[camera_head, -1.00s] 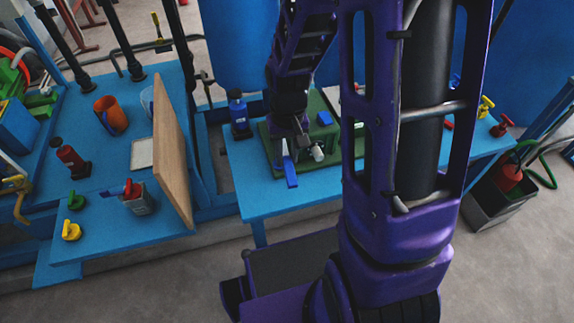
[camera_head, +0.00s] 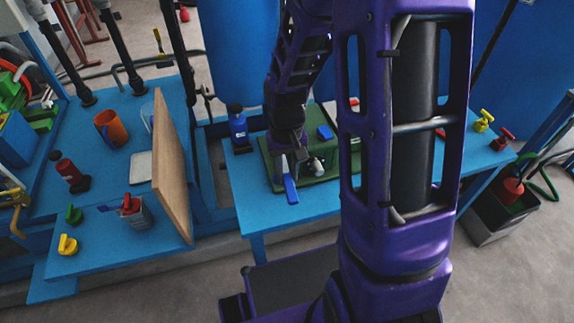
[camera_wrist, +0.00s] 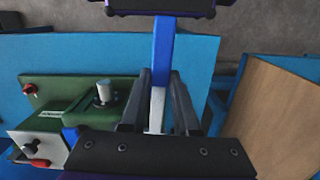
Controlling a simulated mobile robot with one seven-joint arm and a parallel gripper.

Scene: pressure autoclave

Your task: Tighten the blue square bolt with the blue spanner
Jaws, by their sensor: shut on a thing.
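The blue spanner (camera_head: 290,189) is held in my gripper (camera_head: 287,152) over the near left part of the green plate (camera_head: 271,166). In the wrist view the spanner (camera_wrist: 163,52) runs upright between the two fingers of my gripper (camera_wrist: 160,78), with a blue handle and a silver shank; its lower end is hidden by the gripper body. A blue square piece (camera_head: 325,132), likely the bolt, sits on the plate to the right of the gripper. In the wrist view a bit of blue (camera_wrist: 70,136) shows at the gripper body's edge. I see no contact between spanner and bolt.
A pale cylindrical fitting (camera_wrist: 104,92) stands on the plate beside the gripper. A blue bottle (camera_head: 238,128) stands left of the plate on the blue table (camera_head: 262,212). A wooden board (camera_head: 172,165) stands upright further left.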

